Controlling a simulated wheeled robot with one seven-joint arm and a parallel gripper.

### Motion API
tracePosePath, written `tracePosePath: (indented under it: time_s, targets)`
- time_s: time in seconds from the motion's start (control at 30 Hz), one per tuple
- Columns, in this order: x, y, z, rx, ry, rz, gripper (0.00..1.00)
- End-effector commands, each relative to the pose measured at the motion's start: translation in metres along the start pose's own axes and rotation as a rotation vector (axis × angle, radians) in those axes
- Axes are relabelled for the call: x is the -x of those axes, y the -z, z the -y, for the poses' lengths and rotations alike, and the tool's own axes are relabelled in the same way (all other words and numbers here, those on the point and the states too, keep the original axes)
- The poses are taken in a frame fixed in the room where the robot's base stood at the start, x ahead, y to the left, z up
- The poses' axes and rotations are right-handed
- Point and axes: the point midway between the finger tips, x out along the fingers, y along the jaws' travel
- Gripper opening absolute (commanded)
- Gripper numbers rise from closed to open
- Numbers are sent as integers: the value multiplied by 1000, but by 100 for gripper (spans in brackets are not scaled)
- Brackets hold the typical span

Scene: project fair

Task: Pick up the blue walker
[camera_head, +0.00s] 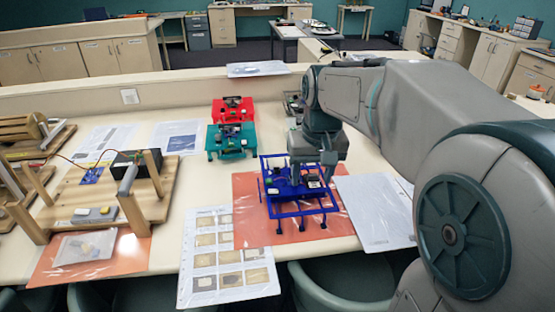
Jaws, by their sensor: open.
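The blue walker (298,192) stands near the front edge of the table, on an orange sheet. It has a blue frame with several thin legs and small electronic parts on top. My gripper (312,172) points down over the walker's back part and is open. It hides part of the walker's rear and top. I cannot tell whether the fingers touch the walker or are around any part of it.
A teal walker (231,142) and a red walker (232,109) stand behind, to the left. A grey device (292,104) is partly hidden behind my arm. A wooden rig (110,200) stands at left. Papers (376,212) lie beside the orange sheet (245,215). Chairs (345,285) are below the front edge.

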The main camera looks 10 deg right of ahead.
Motion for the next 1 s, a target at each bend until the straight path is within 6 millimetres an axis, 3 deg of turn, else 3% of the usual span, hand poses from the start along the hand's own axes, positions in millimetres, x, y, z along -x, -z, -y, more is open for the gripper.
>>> tracePosePath:
  time_s: [0.03,0.2,0.43,0.6,0.73,1.0]
  targets:
    - [4,24,0,0,-1,18,55]
    - [7,90,2,5,-4,67,55]
    - [-4,153,6,13,-13,120,55]
    - [-10,174,8,18,-17,137,55]
    - [-20,176,9,19,-18,143,55]
    - [-71,168,7,20,-19,145,55]
